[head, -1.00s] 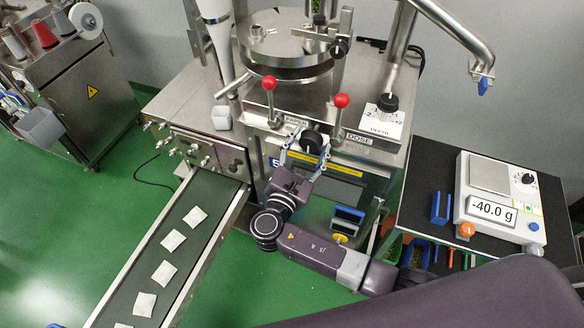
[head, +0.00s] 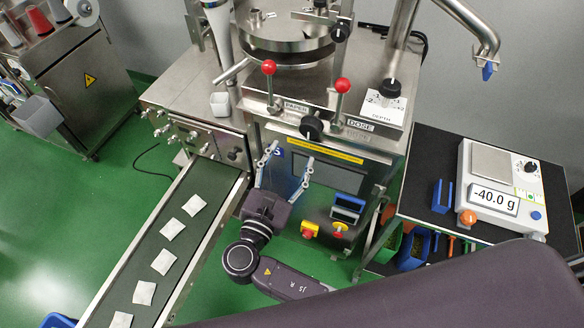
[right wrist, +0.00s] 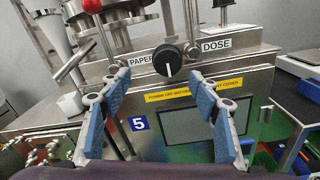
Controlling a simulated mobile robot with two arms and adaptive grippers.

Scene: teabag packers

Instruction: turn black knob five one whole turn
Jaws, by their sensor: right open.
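The black knob (head: 312,127) sits on the machine's front between the PAPER and DOSE labels. In the right wrist view the knob (right wrist: 168,61) shows a pale, near-upright mark, with the blue "5" plate (right wrist: 139,124) below and left of it. My right gripper (head: 289,159) is open and empty, below and a little left of the knob, apart from it. In the right wrist view the blue-padded fingers of the right gripper (right wrist: 158,80) spread wide, with the knob beyond the gap between them. My left gripper is not in view.
Two red-ball levers (head: 342,86) rise just above the knob. A DEPTH knob (head: 389,88) is to the right. A conveyor (head: 190,250) with teabags is left; a scale (head: 500,190) stands right.

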